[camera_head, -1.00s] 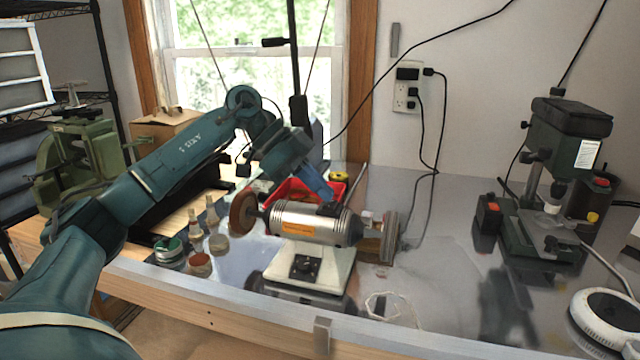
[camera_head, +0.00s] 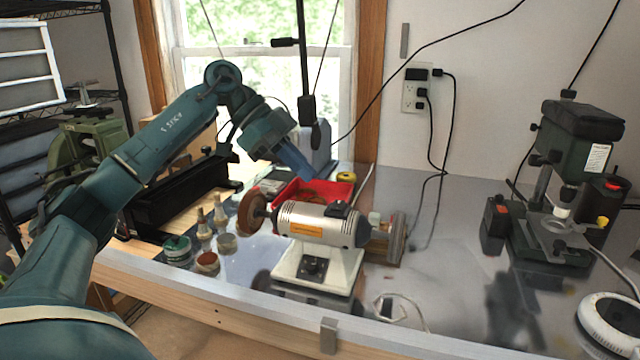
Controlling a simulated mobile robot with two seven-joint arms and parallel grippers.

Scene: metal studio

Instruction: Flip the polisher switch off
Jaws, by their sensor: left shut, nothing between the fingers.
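The polisher (camera_head: 300,226) is a silver motor on a white base, standing on the bench with a brown wheel (camera_head: 253,212) at its left end. I cannot tell which position the switch is in. My left gripper (camera_head: 312,176) is shut and empty, pointing down and right above the motor, apart from it.
A red tray (camera_head: 315,192) lies behind the polisher. Small jars (camera_head: 207,263) stand to its left. A dark drill press (camera_head: 560,185) stands at the right. Cables hang from the wall outlet (camera_head: 414,92). The bench between polisher and press is mostly clear.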

